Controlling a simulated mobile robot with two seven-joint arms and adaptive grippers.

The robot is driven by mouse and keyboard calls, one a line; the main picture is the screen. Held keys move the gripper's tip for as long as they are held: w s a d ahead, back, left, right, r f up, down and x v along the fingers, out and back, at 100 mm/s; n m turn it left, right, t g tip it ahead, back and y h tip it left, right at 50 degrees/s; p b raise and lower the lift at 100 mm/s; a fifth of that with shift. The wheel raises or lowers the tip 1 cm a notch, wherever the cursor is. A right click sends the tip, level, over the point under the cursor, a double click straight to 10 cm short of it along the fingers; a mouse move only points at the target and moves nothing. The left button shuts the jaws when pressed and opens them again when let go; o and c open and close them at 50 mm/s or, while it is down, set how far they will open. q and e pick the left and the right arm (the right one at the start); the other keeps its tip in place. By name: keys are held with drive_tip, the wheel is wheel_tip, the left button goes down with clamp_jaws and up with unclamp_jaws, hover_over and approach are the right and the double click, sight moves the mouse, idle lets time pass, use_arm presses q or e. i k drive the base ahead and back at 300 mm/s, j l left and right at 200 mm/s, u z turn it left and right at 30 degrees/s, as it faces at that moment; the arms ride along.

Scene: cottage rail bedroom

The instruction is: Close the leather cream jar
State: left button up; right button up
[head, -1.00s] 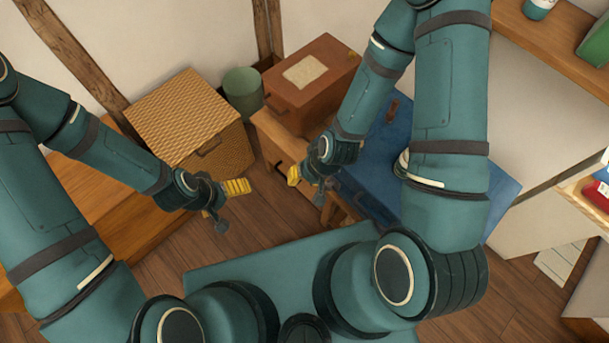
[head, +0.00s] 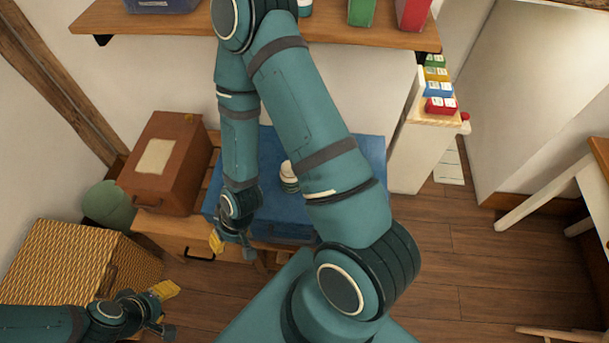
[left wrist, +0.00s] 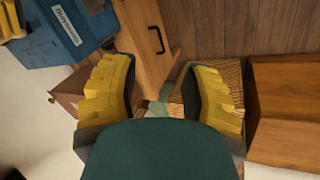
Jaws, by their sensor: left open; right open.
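A small round jar (head: 289,176) with a pale top and a green band stands on the blue chest (head: 345,150), partly hidden by my right arm. I cannot tell whether it has its lid on, nor read a label. My right gripper (head: 232,249) is open at the chest's front left edge, apart from the jar. My left gripper (head: 165,310) is open at the lower left, beside the wicker box and far from the jar. Its yellow fingers are spread with nothing between them in the left wrist view (left wrist: 158,92). No separate lid is clearly visible.
A brown case (head: 170,165) stands left of the chest on a wooden bench (head: 178,228). The wicker box (head: 75,260) is at the lower left. A wall shelf (head: 180,28) with containers runs above the chest. Open floor (head: 480,270) lies at the right.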

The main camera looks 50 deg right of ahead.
sight(289, 181)
drive_tip(key=l+z, duration=0.15)
drive_tip(key=z, duration=1.2)
